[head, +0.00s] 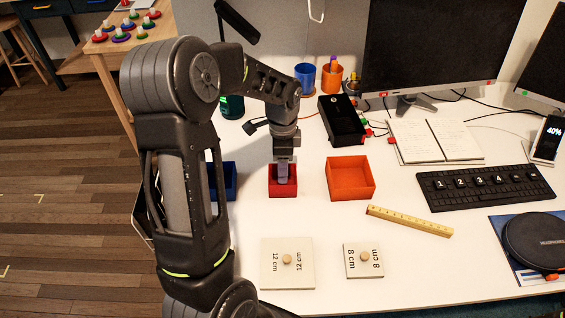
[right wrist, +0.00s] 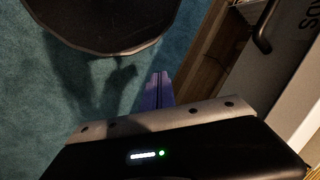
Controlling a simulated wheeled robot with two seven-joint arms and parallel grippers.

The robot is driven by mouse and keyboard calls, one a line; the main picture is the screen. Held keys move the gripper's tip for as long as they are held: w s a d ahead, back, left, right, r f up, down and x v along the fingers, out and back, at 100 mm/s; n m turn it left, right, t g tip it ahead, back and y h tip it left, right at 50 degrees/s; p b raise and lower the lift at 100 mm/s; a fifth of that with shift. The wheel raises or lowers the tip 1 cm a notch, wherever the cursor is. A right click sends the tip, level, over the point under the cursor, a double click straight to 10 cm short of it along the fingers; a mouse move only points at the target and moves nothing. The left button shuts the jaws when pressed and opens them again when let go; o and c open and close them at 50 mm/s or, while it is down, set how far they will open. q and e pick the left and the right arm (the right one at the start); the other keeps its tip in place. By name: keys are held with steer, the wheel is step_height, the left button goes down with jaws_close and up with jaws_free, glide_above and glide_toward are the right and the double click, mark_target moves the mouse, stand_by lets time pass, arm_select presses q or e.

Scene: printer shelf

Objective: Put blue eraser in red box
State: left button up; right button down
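The red box (head: 283,194) is a small open tray on the white table, left of the orange box. My left gripper (head: 283,180) points straight down with its fingertips inside or just over the red box. Its narrow bluish-grey fingers look close together, but I cannot tell whether they hold anything. I cannot make out the blue eraser; it may be hidden by the gripper or the box walls. My right gripper (right wrist: 158,92) shows only in the right wrist view. Its purple fingers are together and empty, over a blue-green floor surface.
A blue box (head: 230,181) is partly hidden behind my left arm. An orange box (head: 351,190) stands right of the red box. A wooden ruler (head: 409,221), the 12 cm plate (head: 300,280) and the 8 cm plate (head: 362,270) lie nearer. A keyboard (head: 485,188) lies right.

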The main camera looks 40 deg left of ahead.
stand_by(0.8)
arm_select(q)
steer(key=o, duration=1.4)
steer(key=shift+f, duration=0.1)
steer(key=shift+r+p, duration=2.6)
steer(key=shift+r, duration=0.95)
